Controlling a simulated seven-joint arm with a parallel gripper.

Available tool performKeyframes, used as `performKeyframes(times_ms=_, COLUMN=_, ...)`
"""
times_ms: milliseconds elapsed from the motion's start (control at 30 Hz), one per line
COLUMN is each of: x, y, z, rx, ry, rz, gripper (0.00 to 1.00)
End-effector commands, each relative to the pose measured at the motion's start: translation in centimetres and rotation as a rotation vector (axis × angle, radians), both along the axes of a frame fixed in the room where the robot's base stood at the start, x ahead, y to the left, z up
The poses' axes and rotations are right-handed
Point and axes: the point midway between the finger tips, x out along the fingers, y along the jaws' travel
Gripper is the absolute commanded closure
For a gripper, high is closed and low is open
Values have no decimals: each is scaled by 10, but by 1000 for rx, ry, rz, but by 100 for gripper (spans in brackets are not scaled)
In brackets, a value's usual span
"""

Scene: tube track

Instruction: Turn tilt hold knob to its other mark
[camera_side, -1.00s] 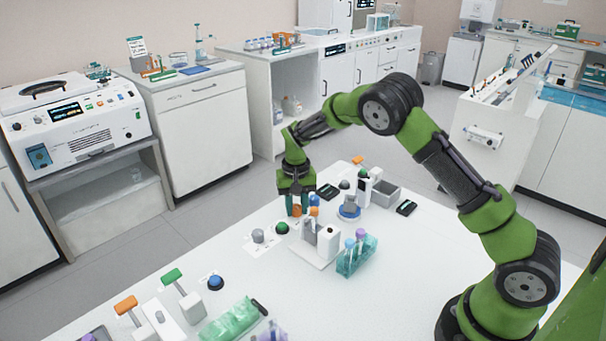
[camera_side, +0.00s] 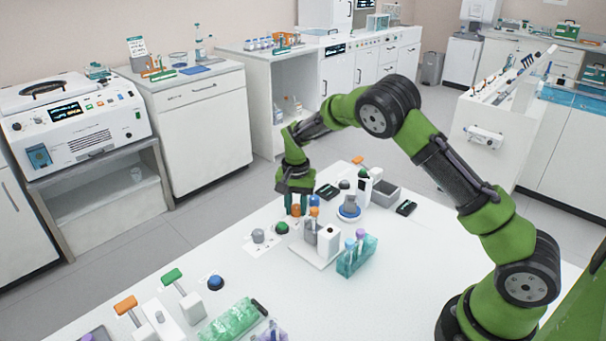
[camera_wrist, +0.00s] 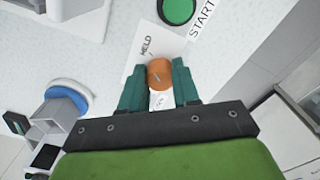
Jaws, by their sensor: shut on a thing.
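The tilt hold knob (camera_wrist: 160,74) is a round orange knob with a thin pointer line on its top. It sits on a white label plate marked HELD (camera_wrist: 146,46) on the far side; a second mark on the near side is partly hidden by my gripper. In the side view the orange knob (camera_side: 296,211) shows low between my fingers. My gripper (camera_wrist: 160,88) points down with its two green fingers on either side of the knob, shut on it. It also shows in the side view (camera_side: 296,208).
A green START button (camera_wrist: 179,10) is close beyond the knob. In the side view a grey knob (camera_side: 258,236) stands to the left. A white stand (camera_side: 328,240) and a teal tube rack (camera_side: 356,256) are close on the right.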

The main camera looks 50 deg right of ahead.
Motion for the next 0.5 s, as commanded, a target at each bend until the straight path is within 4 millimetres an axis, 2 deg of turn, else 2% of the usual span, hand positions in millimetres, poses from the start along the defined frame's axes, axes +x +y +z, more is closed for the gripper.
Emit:
performKeyframes(times_ms=133, x=0, y=0, z=2, rx=3, ry=-2, rz=-4, gripper=100)
performKeyframes(times_ms=167, x=0, y=0, z=2, rx=3, ry=-2, rz=-4, gripper=66)
performKeyframes(times_ms=300, x=0, y=0, z=1, rx=2, ry=-1, rz=-2, gripper=45)
performKeyframes(times_ms=500, x=0, y=0, z=1, rx=1, ry=0, rz=-1, gripper=44)
